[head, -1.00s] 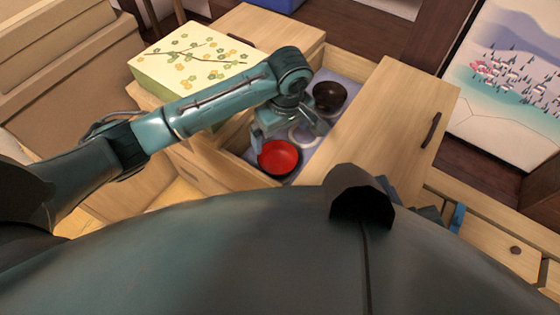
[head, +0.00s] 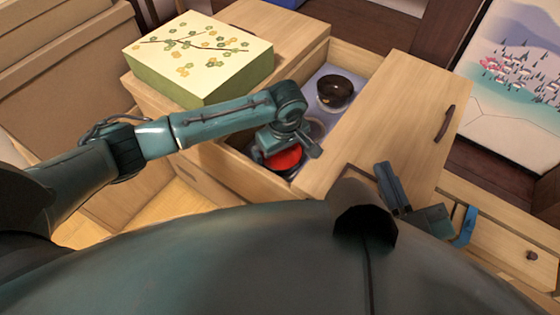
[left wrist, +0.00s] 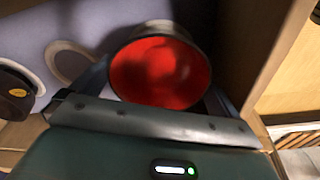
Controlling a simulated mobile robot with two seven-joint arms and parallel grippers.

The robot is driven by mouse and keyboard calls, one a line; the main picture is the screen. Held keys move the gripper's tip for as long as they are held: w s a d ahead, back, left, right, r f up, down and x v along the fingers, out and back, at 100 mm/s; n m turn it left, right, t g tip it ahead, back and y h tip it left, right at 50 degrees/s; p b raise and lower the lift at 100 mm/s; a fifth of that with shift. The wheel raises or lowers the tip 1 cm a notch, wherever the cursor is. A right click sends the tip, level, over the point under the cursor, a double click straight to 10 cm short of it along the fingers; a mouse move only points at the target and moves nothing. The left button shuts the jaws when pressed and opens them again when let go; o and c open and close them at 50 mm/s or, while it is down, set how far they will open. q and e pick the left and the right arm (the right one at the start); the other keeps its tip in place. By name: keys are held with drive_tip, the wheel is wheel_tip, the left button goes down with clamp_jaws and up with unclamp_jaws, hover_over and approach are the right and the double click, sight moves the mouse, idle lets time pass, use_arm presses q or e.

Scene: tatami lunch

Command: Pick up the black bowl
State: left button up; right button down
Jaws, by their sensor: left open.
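A dark bowl with a red inside (head: 287,160) sits in the open-topped compartment of the wooden cabinet. A second, all-dark bowl (head: 335,92) with a small gold mark stands farther back in the same compartment. My left gripper (head: 283,154) is open over the red-lined bowl and hides part of it. In the left wrist view the red-lined bowl (left wrist: 160,68) lies between the two spread fingers; contact cannot be told. The second bowl (left wrist: 14,92) shows at that view's left edge. My right gripper (head: 425,207) is partly visible at the lower right, its jaw state unclear.
A pale round ring shape (left wrist: 70,62) lies between the bowls on the compartment's bluish floor. Wooden walls close in around it, with a wide wooden panel (head: 395,125) on the right. A green box with a flowered lid (head: 195,50) stands on the cabinet at left.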

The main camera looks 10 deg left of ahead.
use_arm(q)
drive_tip(key=shift+c, duration=0.2)
drive_tip(key=c, duration=0.6)
drive_tip(key=shift+r, duration=0.1)
drive_tip(key=shift+r, duration=0.1)
